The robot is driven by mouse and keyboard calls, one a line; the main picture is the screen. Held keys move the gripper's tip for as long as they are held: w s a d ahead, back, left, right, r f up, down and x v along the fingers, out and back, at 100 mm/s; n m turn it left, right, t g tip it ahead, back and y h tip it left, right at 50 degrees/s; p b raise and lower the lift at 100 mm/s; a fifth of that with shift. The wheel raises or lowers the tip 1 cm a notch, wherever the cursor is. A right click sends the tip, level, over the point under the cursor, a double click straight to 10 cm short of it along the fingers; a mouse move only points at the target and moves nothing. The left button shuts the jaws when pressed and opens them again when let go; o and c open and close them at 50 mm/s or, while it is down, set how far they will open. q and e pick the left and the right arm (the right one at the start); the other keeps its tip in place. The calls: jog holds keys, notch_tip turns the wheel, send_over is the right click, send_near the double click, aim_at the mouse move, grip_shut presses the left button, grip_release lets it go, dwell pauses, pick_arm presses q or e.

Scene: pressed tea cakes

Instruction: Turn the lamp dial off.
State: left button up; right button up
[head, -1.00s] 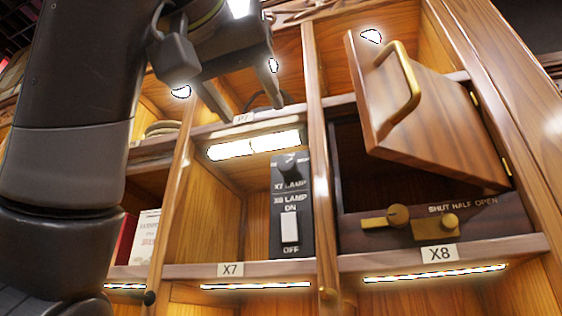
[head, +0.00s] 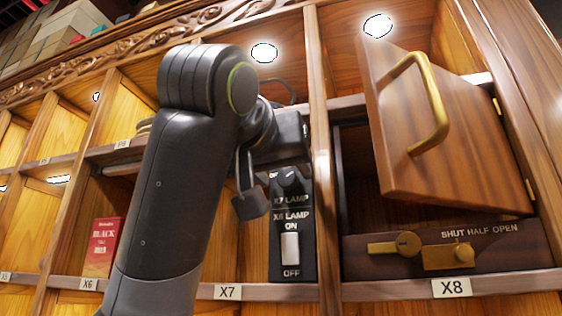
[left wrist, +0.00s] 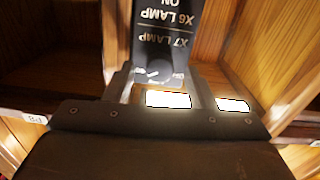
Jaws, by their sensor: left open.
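The dark lamp panel (head: 292,212) stands upright at the right side of compartment X7. Its round black dial (head: 290,181) is near the top, above the "X7 LAMP" label. The dial also shows upside down in the left wrist view (left wrist: 158,70). Below it is a white ON/OFF switch (head: 290,247) labelled X6 LAMP. My left gripper (head: 287,143) is at the dial's upper edge in the head view, its fingertips hidden. In the left wrist view its open fingers (left wrist: 163,86) stand either side of the dial; contact cannot be told. My right gripper is not in view.
A lit lamp strip (left wrist: 168,99) glows in the left wrist view. The wooden door (head: 405,130) with a brass handle (head: 430,110) hangs open at the right. Below it is a brass slide latch (head: 395,246). A red tea box (head: 103,247) stands in X6. Wooden dividers flank X7.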

pick_arm(q)
jog(key=c, duration=1)
jog(key=shift+o, duration=0.2)
